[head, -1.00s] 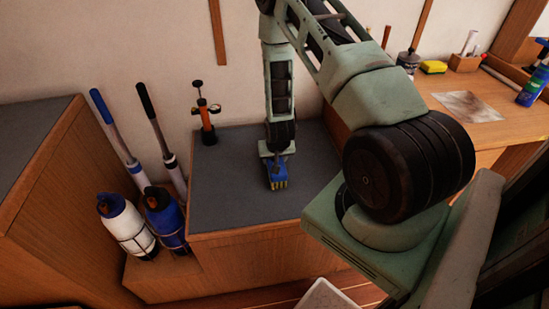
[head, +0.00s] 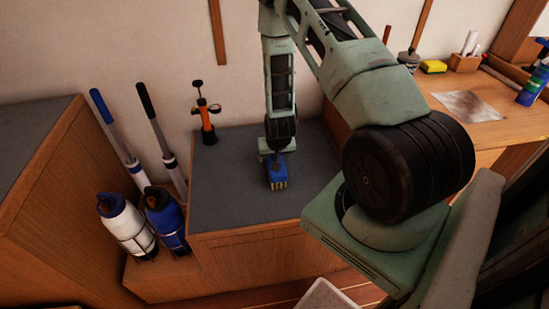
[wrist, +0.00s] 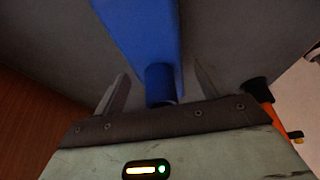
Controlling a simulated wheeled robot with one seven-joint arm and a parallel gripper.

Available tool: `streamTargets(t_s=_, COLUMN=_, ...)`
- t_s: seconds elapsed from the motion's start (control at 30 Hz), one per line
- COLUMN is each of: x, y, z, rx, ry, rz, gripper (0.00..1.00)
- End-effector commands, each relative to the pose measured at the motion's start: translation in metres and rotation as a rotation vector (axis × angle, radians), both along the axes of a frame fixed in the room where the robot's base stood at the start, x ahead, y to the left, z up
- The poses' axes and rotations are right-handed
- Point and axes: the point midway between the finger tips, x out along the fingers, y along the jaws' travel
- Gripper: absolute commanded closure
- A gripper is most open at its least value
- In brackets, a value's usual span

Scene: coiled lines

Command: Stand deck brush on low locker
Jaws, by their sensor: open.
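The deck brush (head: 277,172) is blue with pale yellow bristles. It is on the grey top of the low locker (head: 235,205), with its bristle end toward the front edge. My gripper (head: 275,157) is just above and behind it, small in the head view. In the wrist view the blue brush (wrist: 145,45) runs away from between the two fingers of my gripper (wrist: 158,85). The fingers are apart, with gaps on both sides of the round blue end. The brush's underside contact with the locker is hard to see.
An orange pump (head: 206,122) stands at the locker's back left. White (head: 127,226) and blue (head: 166,218) bottles stand at left beside two poles. A taller wooden cabinet (head: 45,190) is at far left, and a wooden desk (head: 480,110) at right. The locker top is clear around the brush.

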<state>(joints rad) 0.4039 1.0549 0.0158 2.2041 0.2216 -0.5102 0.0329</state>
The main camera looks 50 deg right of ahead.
Motion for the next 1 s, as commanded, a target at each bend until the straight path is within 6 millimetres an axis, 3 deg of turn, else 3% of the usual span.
streamTargets(t_s=0.2, x=-0.014, y=0.011, z=0.044, rx=-0.001, ry=-0.002, rz=0.0, gripper=0.26)
streamTargets(t_s=0.4, x=-0.024, y=0.019, z=0.075, rx=-0.001, ry=-0.003, rz=0.001, gripper=0.26)
streamTargets(t_s=0.77, x=-0.03, y=0.026, z=0.095, rx=0.003, ry=0.0, rz=0.007, gripper=0.26)
streamTargets(t_s=0.87, x=-0.022, y=0.05, z=0.107, rx=0.027, ry=0.002, rz=0.063, gripper=0.26)
streamTargets(t_s=0.97, x=-0.01, y=0.104, z=0.135, rx=0.08, ry=0.017, rz=0.197, gripper=0.26)
streamTargets(t_s=1.0, x=-0.009, y=0.134, z=0.15, rx=0.104, ry=0.029, rz=0.272, gripper=0.26)
